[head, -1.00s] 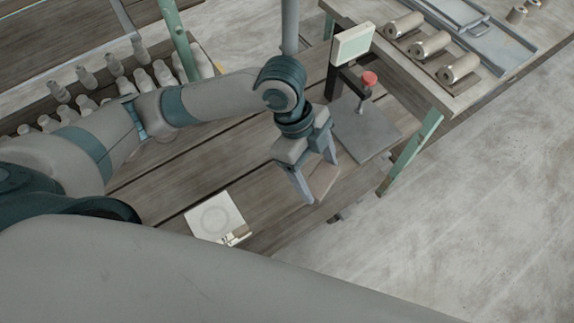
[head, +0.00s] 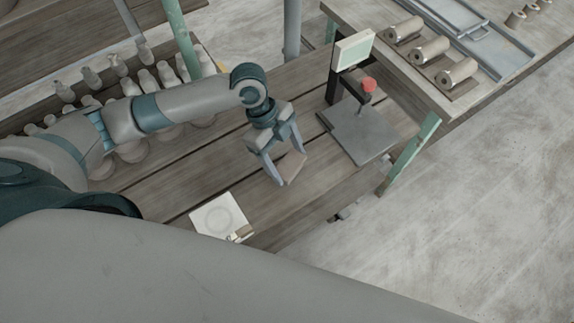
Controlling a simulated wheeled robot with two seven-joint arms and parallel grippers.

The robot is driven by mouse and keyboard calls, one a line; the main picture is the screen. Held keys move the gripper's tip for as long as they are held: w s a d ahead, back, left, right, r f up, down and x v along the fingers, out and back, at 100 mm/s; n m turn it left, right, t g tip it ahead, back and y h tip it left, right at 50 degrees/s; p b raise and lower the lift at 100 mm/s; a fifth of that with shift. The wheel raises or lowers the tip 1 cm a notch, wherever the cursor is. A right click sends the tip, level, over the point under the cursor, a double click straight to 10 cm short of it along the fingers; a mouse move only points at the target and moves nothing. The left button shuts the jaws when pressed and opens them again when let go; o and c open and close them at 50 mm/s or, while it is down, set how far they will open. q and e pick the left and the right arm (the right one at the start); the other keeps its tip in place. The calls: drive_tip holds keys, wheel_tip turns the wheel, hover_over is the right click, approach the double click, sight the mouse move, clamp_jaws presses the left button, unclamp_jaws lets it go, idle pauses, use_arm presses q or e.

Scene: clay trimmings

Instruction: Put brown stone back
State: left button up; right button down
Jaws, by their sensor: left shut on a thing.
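The brown stone (head: 292,168) is a flat, tan-brown piece between the fingers of my left gripper (head: 287,166). The gripper is shut on it, above the wooden plank table (head: 170,178). A finger and the wrist hide part of the stone, and I cannot tell its exact height over the planks. A white square plate (head: 212,213) with a faint circle on it lies on the table, in front of and to the left of the gripper. My right gripper is not in view.
A grey plate stand with a red knob (head: 369,85) and a pale display panel (head: 354,50) stands right of the gripper. Small brown pieces (head: 241,233) sit at the white plate's corner. Many pale bottles (head: 147,80) line the back left. Metal rolls (head: 457,72) lie on the right bench.

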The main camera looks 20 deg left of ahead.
sight(283, 160)
use_arm(q)
drive_tip(key=shift+f+p, duration=0.8)
drive_tip(key=shift+f, duration=1.15)
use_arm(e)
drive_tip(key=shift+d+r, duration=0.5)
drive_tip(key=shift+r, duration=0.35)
use_arm(q)
drive_tip(key=shift+f, duration=0.15)
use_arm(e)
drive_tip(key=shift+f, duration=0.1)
use_arm(q)
drive_tip(key=o, duration=1)
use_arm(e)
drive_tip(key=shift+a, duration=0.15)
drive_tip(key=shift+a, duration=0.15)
use_arm(q)
drive_tip(key=shift+w+a+r, duration=0.1)
drive_tip(key=shift+a+r, duration=0.1)
drive_tip(key=shift+r, duration=0.35)
drive_tip(key=b+v, duration=0.3)
drive_tip(key=v, duration=0.8)
drive_tip(key=shift+r, duration=0.1)
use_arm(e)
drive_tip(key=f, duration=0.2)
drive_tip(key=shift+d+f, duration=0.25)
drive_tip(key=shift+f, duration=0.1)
